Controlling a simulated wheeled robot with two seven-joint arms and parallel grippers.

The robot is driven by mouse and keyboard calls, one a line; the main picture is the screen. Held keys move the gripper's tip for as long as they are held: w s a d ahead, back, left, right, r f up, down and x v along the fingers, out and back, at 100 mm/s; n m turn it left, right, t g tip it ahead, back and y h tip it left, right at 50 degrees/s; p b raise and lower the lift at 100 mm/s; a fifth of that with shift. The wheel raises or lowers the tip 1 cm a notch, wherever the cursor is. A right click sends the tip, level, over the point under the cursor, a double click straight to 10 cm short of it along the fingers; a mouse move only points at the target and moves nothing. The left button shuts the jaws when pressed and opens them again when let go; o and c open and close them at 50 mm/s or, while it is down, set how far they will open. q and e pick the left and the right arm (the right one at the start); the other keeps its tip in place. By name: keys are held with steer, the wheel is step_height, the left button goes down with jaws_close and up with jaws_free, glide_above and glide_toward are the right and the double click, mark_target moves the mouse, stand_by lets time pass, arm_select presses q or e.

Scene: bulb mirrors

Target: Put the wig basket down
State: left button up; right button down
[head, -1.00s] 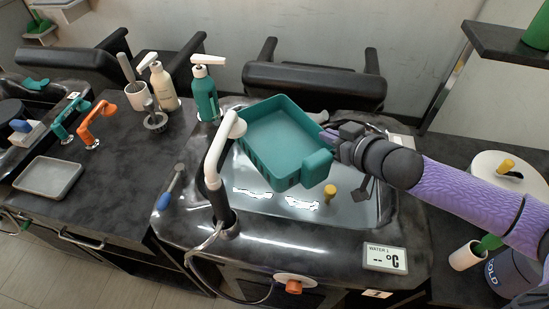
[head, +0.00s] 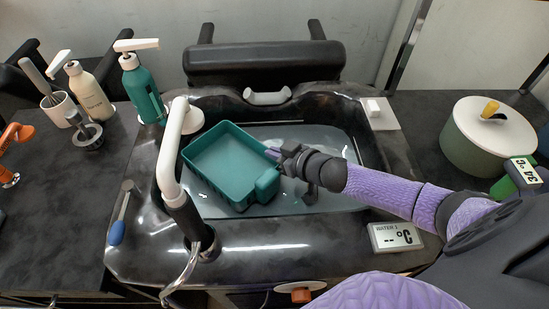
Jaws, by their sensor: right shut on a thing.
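The wig basket (head: 222,172) is a teal, open-topped tray with a blocky teal part at its near right corner. It sits low in the black wash basin (head: 290,233), over the grey-blue water (head: 318,150). I cannot tell whether it touches the basin floor. The basket looks empty. My right gripper (head: 283,155), at the end of the purple arm, is shut on the basket's right side. Its fingertips are partly hidden. My left gripper is not in view.
A white-headed faucet (head: 172,150) rises at the basin's left, close to the basket. A teal pump bottle (head: 143,90) and a cream bottle (head: 92,95) stand back left. A lidded pot (head: 487,138) stands right.

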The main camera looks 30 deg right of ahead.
steer(key=shift+f, duration=0.15)
steer(key=shift+s+a+f, duration=0.1)
steer(key=shift+s+f, duration=0.05)
steer(key=shift+f, duration=0.55)
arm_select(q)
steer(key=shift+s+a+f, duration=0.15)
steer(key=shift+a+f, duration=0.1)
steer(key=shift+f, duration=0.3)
arm_select(e)
steer(key=c, duration=0.8)
jaws_free()
steer(key=shift+f, duration=0.2)
steer(key=shift+s+r+p, duration=0.2)
steer(key=shift+r+p, duration=0.25)
steer(key=shift+r, duration=0.4)
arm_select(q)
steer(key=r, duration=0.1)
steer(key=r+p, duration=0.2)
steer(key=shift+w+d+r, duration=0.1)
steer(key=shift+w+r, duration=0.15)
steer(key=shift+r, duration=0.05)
arm_select(e)
steer(key=v, duration=0.7)
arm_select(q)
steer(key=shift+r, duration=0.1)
arm_select(e)
steer(key=shift+w+r, duration=0.15)
